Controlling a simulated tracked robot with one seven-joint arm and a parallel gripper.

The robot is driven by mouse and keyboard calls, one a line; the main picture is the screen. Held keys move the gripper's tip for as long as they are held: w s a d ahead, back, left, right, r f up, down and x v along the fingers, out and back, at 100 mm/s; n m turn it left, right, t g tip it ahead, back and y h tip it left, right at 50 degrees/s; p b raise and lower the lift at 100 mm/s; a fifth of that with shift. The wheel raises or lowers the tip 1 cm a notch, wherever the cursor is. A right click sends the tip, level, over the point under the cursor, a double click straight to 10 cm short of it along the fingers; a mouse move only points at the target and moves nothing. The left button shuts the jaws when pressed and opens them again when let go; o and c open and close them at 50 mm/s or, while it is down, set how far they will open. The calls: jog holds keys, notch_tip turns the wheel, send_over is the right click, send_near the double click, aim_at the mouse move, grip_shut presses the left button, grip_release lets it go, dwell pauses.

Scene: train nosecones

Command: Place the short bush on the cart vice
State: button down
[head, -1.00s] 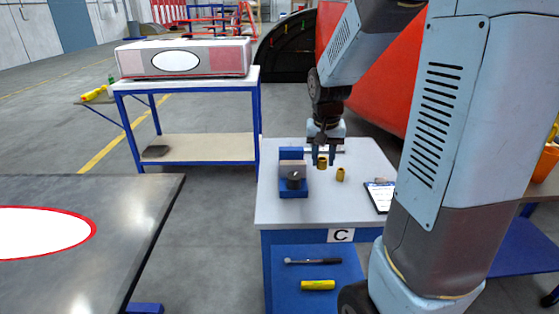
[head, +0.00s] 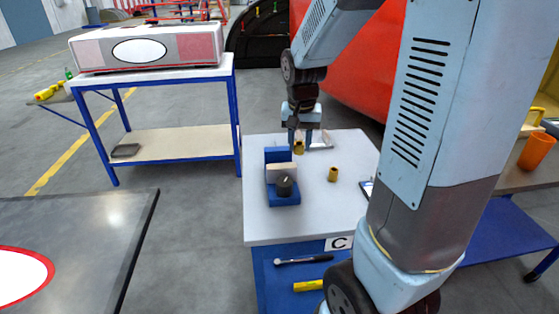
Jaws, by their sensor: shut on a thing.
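My gripper (head: 301,137) points down over the back part of the cart top. It is shut on a small brass bush (head: 299,147), which shows below the fingers. The blue cart vice (head: 281,190) stands on the cart top, in front and to the left of my gripper, with a pale jaw block and a dark round knob. A second brass bush (head: 333,174) stands upright on the cart top to the right of the vice. Which bush is shorter is hard to tell at this size.
The grey-topped blue cart (head: 300,222) carries a C label. A clipboard (head: 366,190) is partly hidden by my arm at its right edge. A dark table (head: 75,220) is at lower left, and a blue-framed bench (head: 165,80) stands behind.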

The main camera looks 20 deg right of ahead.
send_over(280, 159)
jog(key=s, duration=0.4)
jog(key=f, duration=0.6)
jog(key=shift+w+a+f, duration=0.1)
jog(key=shift+w+a, duration=0.1)
jog(key=shift+w+a+f, duration=0.15)
jog(key=shift+w+f, duration=0.35)
jog(key=shift+f, duration=1.7)
jog(key=shift+f, duration=0.1)
jog(key=c, duration=0.8)
grip_release()
jog(key=shift+o, duration=0.2)
